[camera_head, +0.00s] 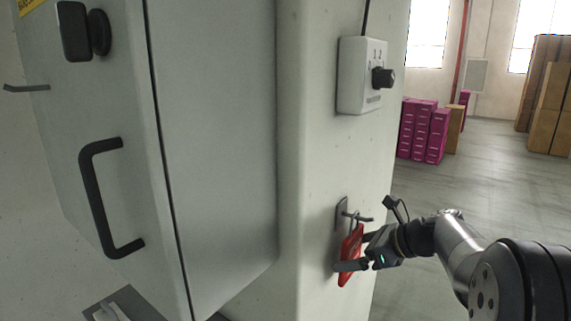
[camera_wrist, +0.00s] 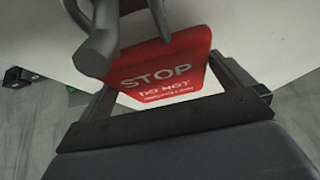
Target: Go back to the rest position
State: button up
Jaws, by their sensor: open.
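My gripper (camera_head: 356,252) is at the side of the grey cabinet, in the lower right of the head view. Its jaws are open, with one finger on each side of a red tag (camera_head: 350,254). In the wrist view the red tag (camera_wrist: 160,68) reads "STOP DO NOT", with smaller text under it, and sits between the two fingers (camera_wrist: 170,92). The tag hangs from a metal hook (camera_head: 357,216) on a small plate on the cabinet side. The hook looms large in the wrist view (camera_wrist: 98,45).
A white control box (camera_head: 361,75) with a black knob (camera_head: 383,78) sits above the hook. The cabinet door has a black handle (camera_head: 98,200). Magenta boxes (camera_head: 423,131) and brown cartons (camera_head: 551,100) stand far back. Open floor (camera_head: 480,170) lies right of the cabinet.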

jog(key=shift+w+a+f+p, duration=0.3)
jog(key=shift+a, duration=0.15)
jog(key=shift+r, duration=0.25)
